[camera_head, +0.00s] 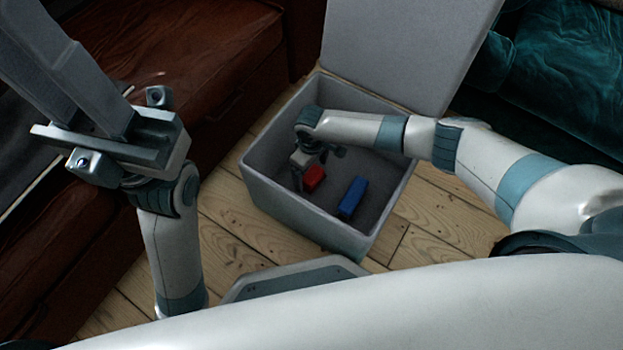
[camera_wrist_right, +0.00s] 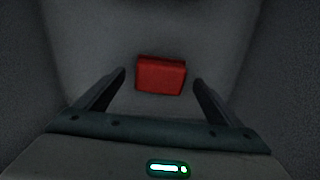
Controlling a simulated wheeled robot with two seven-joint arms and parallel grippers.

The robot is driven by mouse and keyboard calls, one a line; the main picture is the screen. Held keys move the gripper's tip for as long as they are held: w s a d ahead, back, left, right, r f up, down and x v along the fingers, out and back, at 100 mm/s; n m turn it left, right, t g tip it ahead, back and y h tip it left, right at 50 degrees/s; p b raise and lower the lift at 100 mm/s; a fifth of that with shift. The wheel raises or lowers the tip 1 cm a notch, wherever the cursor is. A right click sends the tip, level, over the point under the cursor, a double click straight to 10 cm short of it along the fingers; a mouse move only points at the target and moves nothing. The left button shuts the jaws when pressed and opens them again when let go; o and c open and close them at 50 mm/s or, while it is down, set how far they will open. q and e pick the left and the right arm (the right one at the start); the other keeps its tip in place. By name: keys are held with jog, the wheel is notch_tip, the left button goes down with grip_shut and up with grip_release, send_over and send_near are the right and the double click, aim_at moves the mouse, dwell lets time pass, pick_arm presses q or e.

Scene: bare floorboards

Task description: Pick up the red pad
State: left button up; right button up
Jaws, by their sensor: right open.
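The red pad (camera_head: 314,177) is a small red block on the floor of the open grey box (camera_head: 262,193). A blue block (camera_head: 353,197) lies to its right in the same box. My right gripper (camera_head: 311,183) reaches down into the box, right at the red pad. In the right wrist view the red pad (camera_wrist_right: 161,75) shows between and just beyond the two spread fingers of my right gripper (camera_wrist_right: 159,76), which hold nothing. My left gripper (camera_head: 70,60) is raised at the upper left, away from the box; its finger gap is not clear.
The box's lid (camera_head: 400,50) stands open at the back. A brown leather seat (camera_head: 190,60) is at the left and a teal sofa (camera_head: 550,70) at the right. The box walls surround my right gripper. Bare floorboards (camera_head: 232,235) lie around the box.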

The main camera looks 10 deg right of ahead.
jog(key=shift+f+b, duration=0.6)
jog(key=shift+f, duration=0.75)
jog(key=shift+c, duration=0.5)
jog(key=c, duration=1.1)
